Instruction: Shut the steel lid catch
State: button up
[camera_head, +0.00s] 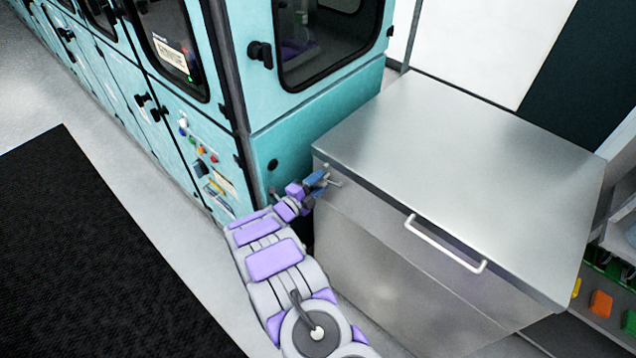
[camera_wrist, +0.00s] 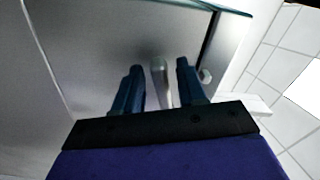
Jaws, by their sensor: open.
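The steel chest (camera_head: 375,245) has a flat lid (camera_head: 465,165) that lies over its top. The steel lid catch (camera_head: 334,182) is a small lever at the chest's left end, just under the lid. My gripper (camera_head: 318,181) is at the catch, at the end of my purple and grey arm. In the wrist view the catch's rounded lever (camera_wrist: 159,80) stands between my two open blue fingers, with a gap visible on each side. The lever's lower end is hidden behind the gripper's dark body. Whether the catch is fastened cannot be told.
A long handle (camera_head: 445,245) sticks out from the lid's front. Teal machine cabinets (camera_head: 300,140) stand close on the left of the chest. A shelf with coloured parts (camera_head: 601,303) is at right. The floor between the black mat (camera_head: 80,260) and cabinets is clear.

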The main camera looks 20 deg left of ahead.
jog(key=shift+d+r, duration=0.1)
jog(key=shift+d, duration=0.2)
jog(key=c, duration=0.6)
grip_shut()
jog(key=n, duration=0.3)
jog(key=shift+a+n, duration=0.1)
jog(key=shift+n, duration=0.2)
jog(key=n+p, duration=0.1)
jog(key=n, duration=0.2)
jog(key=shift+n, duration=0.3)
jog(key=n+p, duration=0.1)
jog(key=n, duration=0.2)
jog(key=shift+s+n+p, duration=0.1)
jog(key=shift+n+p, duration=0.2)
jog(key=shift+p, duration=0.1)
jog(key=shift+f+n+p, duration=0.2)
jog(key=shift+n+p, duration=0.3)
jog(key=shift+n, duration=1.2)
